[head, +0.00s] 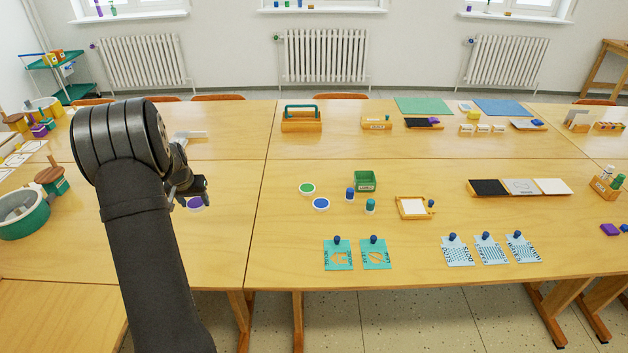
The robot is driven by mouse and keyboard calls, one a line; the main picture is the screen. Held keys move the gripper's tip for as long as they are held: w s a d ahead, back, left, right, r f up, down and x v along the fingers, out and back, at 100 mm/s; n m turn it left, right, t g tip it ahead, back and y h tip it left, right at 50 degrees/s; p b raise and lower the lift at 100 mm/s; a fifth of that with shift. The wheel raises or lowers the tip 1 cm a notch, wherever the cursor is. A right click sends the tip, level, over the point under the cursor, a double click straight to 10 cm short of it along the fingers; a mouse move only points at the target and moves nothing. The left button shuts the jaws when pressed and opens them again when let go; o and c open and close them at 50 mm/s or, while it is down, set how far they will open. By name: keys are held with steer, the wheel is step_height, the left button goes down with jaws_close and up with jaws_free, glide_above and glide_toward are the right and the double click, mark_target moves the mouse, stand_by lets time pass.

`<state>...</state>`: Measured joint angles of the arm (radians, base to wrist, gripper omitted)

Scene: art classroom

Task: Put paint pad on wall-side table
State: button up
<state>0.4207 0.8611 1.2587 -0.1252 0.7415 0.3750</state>
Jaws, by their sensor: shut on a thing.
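A round purple paint pad with a pale rim (195,204) shows just below my gripper (190,192), left of centre. My gripper is shut on it; the fingers hide part of its far edge. I cannot tell whether the pad touches the near-row table or hangs just above it. A green paint pad (307,188) and a blue paint pad (321,204) lie on the near-row table (400,278). The wall-side table (345,144) stands behind it, its top largely bare at the front.
A wooden carrier (301,120) and a teal mat (424,106) sit on the wall-side table. A green box (364,181) and a wooden frame (413,208) stand on the near-row table. A teal tub (22,214) is far left. My arm hides part of the left tables.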

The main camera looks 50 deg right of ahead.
steer(key=s+d+m+g+h, duration=0.1)
steer(key=s+d+m, duration=0.4)
steer(key=s+d, duration=2.25)
glide_above(293, 212)
steer(key=f, duration=0.4)
steer(key=a+f, duration=0.1)
steer(key=f, duration=0.1)
steer(key=shift+s+f, duration=0.3)
steer(key=shift+f, duration=0.1)
steer(key=shift+w+f, duration=0.1)
steer(key=shift+f, duration=1.95)
steer(key=shift+f, duration=0.15)
steer(key=o, duration=1)
steer(key=shift+o, duration=0.2)
